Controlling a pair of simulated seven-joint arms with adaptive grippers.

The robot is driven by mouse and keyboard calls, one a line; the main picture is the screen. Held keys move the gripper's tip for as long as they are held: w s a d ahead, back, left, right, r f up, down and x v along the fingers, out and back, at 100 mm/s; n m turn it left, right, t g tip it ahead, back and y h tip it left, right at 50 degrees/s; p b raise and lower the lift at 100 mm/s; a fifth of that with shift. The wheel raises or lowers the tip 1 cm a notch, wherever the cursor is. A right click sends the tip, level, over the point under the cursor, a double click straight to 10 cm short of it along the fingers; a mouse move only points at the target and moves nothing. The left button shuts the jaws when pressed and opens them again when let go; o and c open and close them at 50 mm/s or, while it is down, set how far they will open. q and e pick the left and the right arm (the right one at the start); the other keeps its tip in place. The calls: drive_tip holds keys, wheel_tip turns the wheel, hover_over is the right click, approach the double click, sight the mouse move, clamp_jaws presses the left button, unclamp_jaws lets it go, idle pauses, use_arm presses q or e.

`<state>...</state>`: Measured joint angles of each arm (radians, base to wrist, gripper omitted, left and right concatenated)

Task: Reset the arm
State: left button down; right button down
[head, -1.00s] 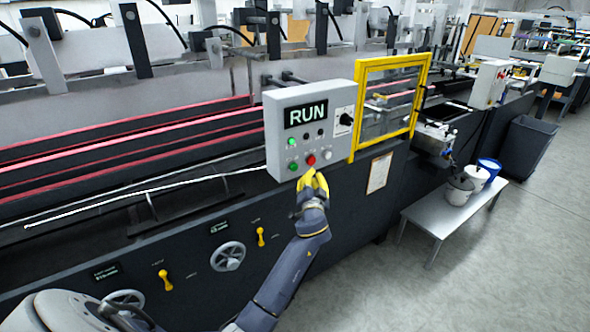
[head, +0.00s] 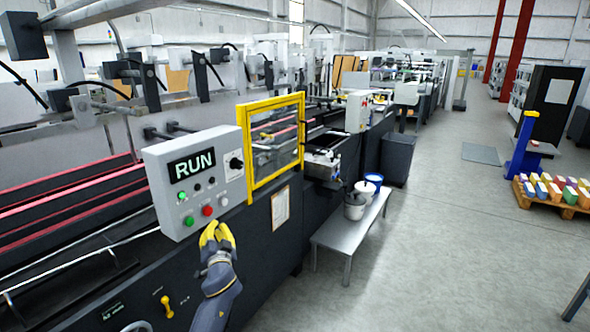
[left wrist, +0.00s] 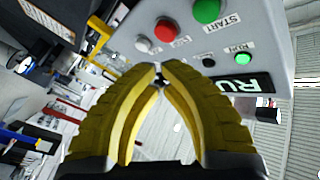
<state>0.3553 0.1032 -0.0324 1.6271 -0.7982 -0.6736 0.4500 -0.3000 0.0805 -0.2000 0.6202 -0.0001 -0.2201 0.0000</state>
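My left gripper (head: 216,228) is just below the grey control box (head: 160,182), with its yellow fingers pointing up towards the red button (head: 208,211). In the left wrist view the fingertips (left wrist: 159,72) meet, with nothing seen between them. The tips look apart from the buttons. The box display (head: 194,164) reads RUN. A green START button (head: 189,221) and a white button (head: 224,202) flank the red one. In the left wrist view a small green lamp (left wrist: 243,59) is lit. My right gripper is out of view.
A yellow-framed guard (head: 247,160) stands right of the box. A low grey bench (head: 345,235) carries a white bucket (head: 364,188) and other containers. A pallet (head: 550,203) of coloured boxes stands far right. The floor between is open.

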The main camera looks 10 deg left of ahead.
use_arm(q)
drive_tip(key=d+f+m+g+h, duration=0.1)
drive_tip(key=d+f+g+h, duration=0.15)
drive_tip(key=f, duration=0.95)
drive_tip(key=d+f+m+g+h, duration=0.1)
drive_tip(key=d+f+m+h, duration=0.15)
drive_tip(key=f, duration=0.95)
drive_tip(key=s+d+f+g+h, duration=0.1)
drive_tip(key=s+d+f+g, duration=0.1)
drive_tip(key=s+f, duration=0.9)
drive_tip(key=s+d+f+g+h, duration=0.25)
drive_tip(key=s+f, duration=0.45)
drive_tip(key=f, duration=0.9)
drive_tip(key=s+d+f+n+g, duration=0.1)
drive_tip(key=s+f+g, duration=0.1)
drive_tip(key=s+f, duration=0.9)
drive_tip(key=s+f+g, duration=0.2)
drive_tip(key=s+f, duration=0.1)
drive_tip(key=s, duration=1.1)
drive_tip(key=s+d+f+g, duration=0.1)
drive_tip(key=s+f+g, duration=0.1)
drive_tip(key=s, duration=1.2)
drive_tip(key=s+f+n+g, duration=0.1)
drive_tip(key=s+f, duration=0.4)
drive_tip(key=s, duration=0.9)
drive_tip(key=shift+s+d+g, duration=0.15)
drive_tip(key=shift+d+g, duration=0.05)
drive_tip(key=shift+g, duration=0.2)
drive_tip(key=shift+f, duration=0.1)
